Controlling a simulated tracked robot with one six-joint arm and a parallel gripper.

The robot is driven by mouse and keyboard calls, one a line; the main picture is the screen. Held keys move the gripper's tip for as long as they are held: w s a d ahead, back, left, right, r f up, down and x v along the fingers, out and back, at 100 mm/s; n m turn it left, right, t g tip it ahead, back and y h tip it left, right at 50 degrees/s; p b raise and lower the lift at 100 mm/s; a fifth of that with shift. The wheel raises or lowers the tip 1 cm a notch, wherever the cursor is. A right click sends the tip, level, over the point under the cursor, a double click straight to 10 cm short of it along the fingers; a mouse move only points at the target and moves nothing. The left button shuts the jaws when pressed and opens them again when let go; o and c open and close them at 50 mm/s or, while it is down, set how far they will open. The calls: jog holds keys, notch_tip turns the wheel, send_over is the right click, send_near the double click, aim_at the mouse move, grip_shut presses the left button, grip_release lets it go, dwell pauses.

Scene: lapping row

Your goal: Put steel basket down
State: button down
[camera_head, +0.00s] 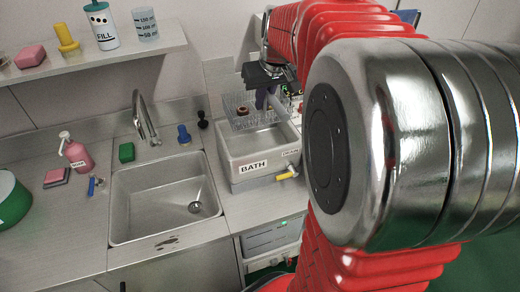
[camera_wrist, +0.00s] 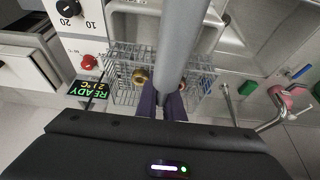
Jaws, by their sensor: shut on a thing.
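The steel basket (camera_head: 236,122) is a wire mesh basket above the back part of the white bath (camera_head: 240,172), which has a BATH label and an open basin. My gripper (camera_head: 267,100) is over the basket, its dark purple fingers pointing down. In the wrist view the basket (camera_wrist: 128,88) lies beyond the fingers (camera_wrist: 170,104), which are shut on its grey handle, a thick bar running up the picture. A brass piece (camera_wrist: 140,76) sits in the basket. I cannot tell whether the basket touches the bath.
A sink (camera_head: 165,200) is left of the bath, with a tap (camera_head: 145,118) behind it. A green block (camera_head: 126,152), a soap bottle (camera_head: 75,150) and a blue item (camera_head: 184,134) stand nearby. A yellow-handled drain valve (camera_head: 288,174) sticks out of the bath's front. A READY display (camera_wrist: 90,93) is beside the basket.

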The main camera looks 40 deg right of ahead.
notch_tip(320, 180, down, 13)
dwell(0.4)
jog(key=shift+f, duration=0.1)
jog(key=shift+f, duration=1.95)
jog(key=c, duration=1.9)
grip_release()
jog(key=shift+s, duration=0.1)
jog(key=v, duration=1.2)
